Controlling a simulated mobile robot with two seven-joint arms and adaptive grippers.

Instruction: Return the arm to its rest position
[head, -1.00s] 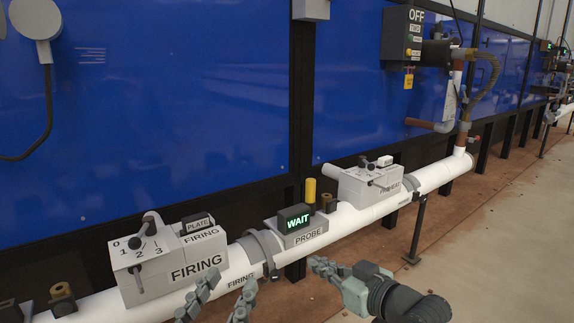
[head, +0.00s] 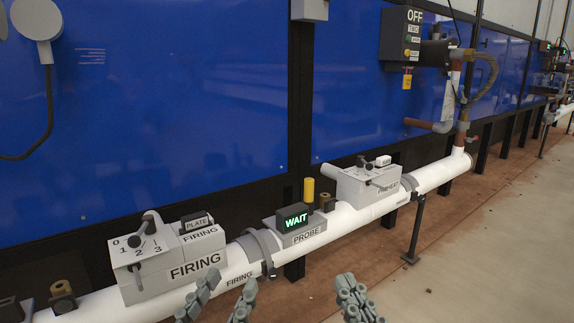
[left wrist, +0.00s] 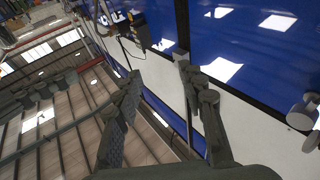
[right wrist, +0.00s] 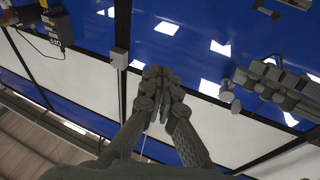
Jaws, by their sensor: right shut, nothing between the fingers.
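My left gripper (head: 221,303) is at the bottom of the head view, in front of the white pipe. Its two grey jointed fingers are spread apart and empty. The left wrist view also shows its fingers (left wrist: 160,85) wide apart with nothing between them. My right gripper (head: 358,298) is at the bottom edge of the head view, right of the left one, pointing up and in front of the pipe. In the right wrist view its fingers (right wrist: 162,75) are together with nothing held. The right arm behind it is out of the head view.
A white pipe (head: 340,221) crosses the scene, carrying the FIRING box (head: 195,268), the PROBE unit with a green WAIT display (head: 294,219), and the PREHEAT box (head: 366,184). Blue panels (head: 150,110) stand behind. A post (head: 415,235) supports the pipe. Open floor (head: 480,260) lies right.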

